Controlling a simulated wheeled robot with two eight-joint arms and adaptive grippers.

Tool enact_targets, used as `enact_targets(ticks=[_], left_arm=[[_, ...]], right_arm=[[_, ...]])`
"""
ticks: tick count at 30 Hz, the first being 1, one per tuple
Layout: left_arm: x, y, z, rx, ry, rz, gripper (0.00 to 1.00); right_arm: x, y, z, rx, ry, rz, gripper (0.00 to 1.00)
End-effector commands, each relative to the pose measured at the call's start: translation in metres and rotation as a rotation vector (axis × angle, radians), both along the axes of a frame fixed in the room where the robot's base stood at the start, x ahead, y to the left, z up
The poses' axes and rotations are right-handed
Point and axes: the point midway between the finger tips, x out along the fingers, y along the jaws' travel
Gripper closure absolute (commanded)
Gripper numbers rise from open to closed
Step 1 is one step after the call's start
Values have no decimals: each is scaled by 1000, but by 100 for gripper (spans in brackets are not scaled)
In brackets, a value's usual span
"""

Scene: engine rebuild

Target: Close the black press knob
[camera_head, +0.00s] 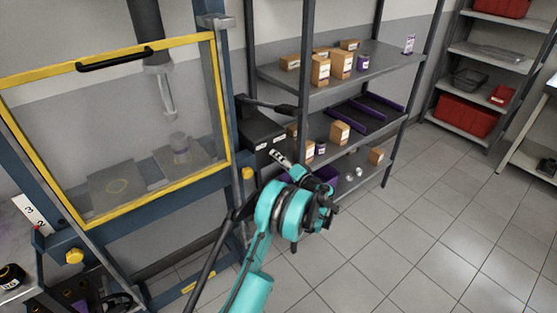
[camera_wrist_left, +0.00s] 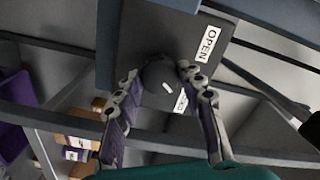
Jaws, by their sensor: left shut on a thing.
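The black press knob (camera_wrist_left: 160,77) is in the left wrist view, round and dark with a small white mark, on a dark plate (camera_wrist_left: 150,35). A white OPEN label (camera_wrist_left: 208,43) is beside it, and a second label (camera_wrist_left: 181,102) is partly hidden. My left gripper (camera_wrist_left: 161,70) is shut on the knob, one finger on each side. In the head view my left gripper (camera_head: 318,190) is beside the press's right post, and the knob cannot be made out there. My right gripper is not in view.
The press has a yellow-framed clear guard (camera_head: 219,100) with a black handle (camera_head: 114,59). A shelf rack (camera_head: 345,70) with small boxes stands behind my left gripper. Red bins (camera_head: 466,114) are on the far rack. The tiled floor (camera_head: 420,230) at right is clear.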

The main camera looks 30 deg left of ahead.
Motion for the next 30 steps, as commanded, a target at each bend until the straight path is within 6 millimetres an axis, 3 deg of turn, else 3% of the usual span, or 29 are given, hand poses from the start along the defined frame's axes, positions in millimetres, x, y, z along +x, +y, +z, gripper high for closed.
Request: enact_targets(ticks=[1, 3, 14, 17, 30], left_arm=[[0, 0, 0, 2, 0, 0, 59], [0, 0, 0, 1, 1, -1, 40], [-1, -3, 0, 0, 0, -1, 40], [-5, -14, 0, 0, 0, -3, 40], [-38, -95, 0, 0, 0, -3, 40]], right_arm=[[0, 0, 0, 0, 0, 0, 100], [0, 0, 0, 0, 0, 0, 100], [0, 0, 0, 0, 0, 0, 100], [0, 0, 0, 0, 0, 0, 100], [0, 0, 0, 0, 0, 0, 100]])
